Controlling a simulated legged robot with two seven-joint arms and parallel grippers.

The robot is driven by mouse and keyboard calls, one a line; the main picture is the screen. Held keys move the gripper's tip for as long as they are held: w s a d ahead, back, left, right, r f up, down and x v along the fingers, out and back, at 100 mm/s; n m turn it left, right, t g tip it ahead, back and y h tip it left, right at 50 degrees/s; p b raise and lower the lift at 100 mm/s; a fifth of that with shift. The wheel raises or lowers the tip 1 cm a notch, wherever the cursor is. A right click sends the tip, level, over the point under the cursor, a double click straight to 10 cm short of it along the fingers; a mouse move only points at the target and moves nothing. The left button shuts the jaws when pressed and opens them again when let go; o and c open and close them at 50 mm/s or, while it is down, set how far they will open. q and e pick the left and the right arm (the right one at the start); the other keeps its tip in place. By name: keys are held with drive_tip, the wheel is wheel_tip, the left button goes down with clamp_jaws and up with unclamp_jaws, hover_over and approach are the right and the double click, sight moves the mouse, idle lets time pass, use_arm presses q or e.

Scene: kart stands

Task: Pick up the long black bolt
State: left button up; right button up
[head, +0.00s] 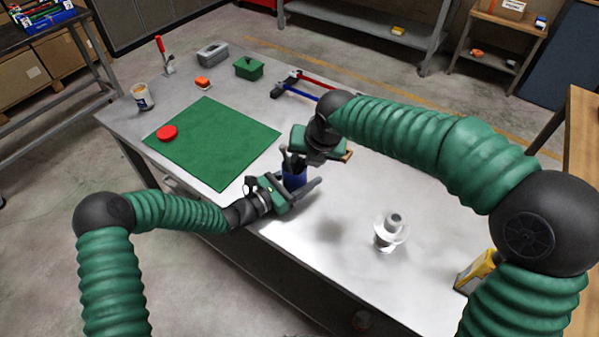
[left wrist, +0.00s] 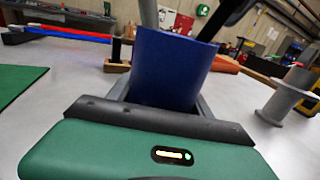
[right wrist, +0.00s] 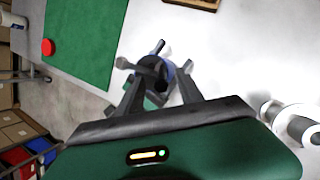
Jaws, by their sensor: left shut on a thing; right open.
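A blue cup (head: 294,178) stands near the table's front edge, and my left gripper (left wrist: 165,100) is shut on it. In the left wrist view, a grey rod (left wrist: 149,13) and a dark shaft (left wrist: 222,18) show above the cup's rim; I cannot tell whether the shaft is the long black bolt or a finger. My right gripper (right wrist: 158,88) is open, pointing down over the cup. In the right wrist view, a dark round head (right wrist: 155,68) and a grey-headed piece (right wrist: 123,63) show at the cup's mouth between the fingers.
A green mat (head: 220,140) with a red disc (head: 167,132) lies left. A white spool (head: 391,230) stands right, and a yellow item (head: 476,268) sits at the right edge. A green box (head: 248,68) and red and blue bars (head: 303,92) lie behind.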

drive_tip(key=shift+x, duration=0.85)
clamp_jaws()
drive_tip(key=shift+r, duration=0.1)
idle(0.6)
